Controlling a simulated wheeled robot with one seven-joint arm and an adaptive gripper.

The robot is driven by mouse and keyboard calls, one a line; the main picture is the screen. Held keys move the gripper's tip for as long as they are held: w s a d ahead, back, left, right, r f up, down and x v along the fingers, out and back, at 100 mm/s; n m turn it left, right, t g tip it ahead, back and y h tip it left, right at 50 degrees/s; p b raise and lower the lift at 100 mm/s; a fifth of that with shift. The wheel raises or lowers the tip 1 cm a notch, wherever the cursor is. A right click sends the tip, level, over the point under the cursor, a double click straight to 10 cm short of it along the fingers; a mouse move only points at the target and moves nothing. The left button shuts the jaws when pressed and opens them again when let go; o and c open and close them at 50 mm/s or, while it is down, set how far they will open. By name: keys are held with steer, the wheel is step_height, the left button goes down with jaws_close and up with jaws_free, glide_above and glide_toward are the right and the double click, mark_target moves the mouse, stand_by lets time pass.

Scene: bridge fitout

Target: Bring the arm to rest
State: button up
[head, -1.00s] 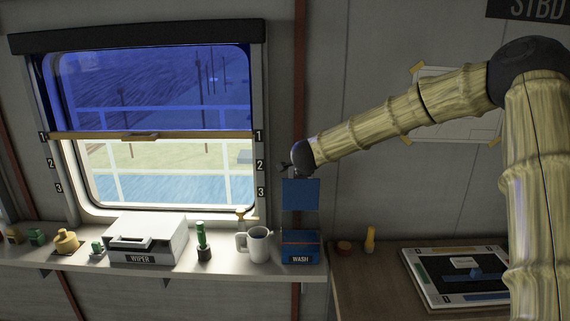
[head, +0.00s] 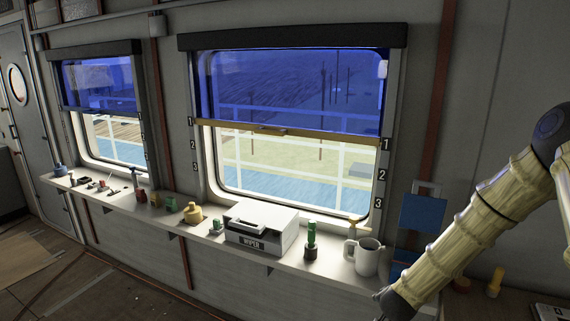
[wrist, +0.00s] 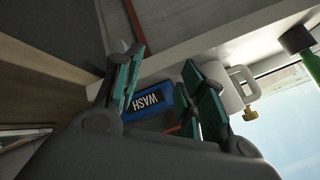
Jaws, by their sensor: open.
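My gripper (wrist: 165,88) shows in the wrist view with its teal-padded fingers spread apart and nothing between them. Beyond the fingers is a blue box labelled WASH (wrist: 150,103), apart from them as far as I can tell. In the head view my gripper (head: 384,305) is low at the right, in front of the shelf's front edge and below the white mug. My arm reaches down to it from the right edge. It hides much of the blue WASH box (head: 405,257), whose blue lid (head: 422,213) stands upright.
The shelf (head: 330,268) holds a white mug (head: 366,257), a green-handled tool (head: 311,238), a WIPER box (head: 262,230) and several small items further left. Two windows with blue blinds are behind it. The floor (head: 60,275) at the lower left looks clear.

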steer(key=s+a+f+n+g+y+b, duration=0.1)
steer(key=s+a+f+n+g, duration=0.2)
steer(key=s+f, duration=0.75)
steer(key=s+a+f+n+g+y+b, duration=0.1)
steer(key=s+a+f+n, duration=0.25)
steer(key=s+f, duration=0.7)
steer(key=s+a+f+n+g+b, duration=0.1)
steer(key=s+f+n+g, duration=0.1)
steer(key=s, duration=1)
steer(key=s+a+f+n+g+b, duration=0.1)
steer(key=s+f+n+g, duration=0.1)
steer(key=s, duration=1)
steer(key=shift+s+n+y, duration=0.3)
steer(key=shift+n, duration=0.55)
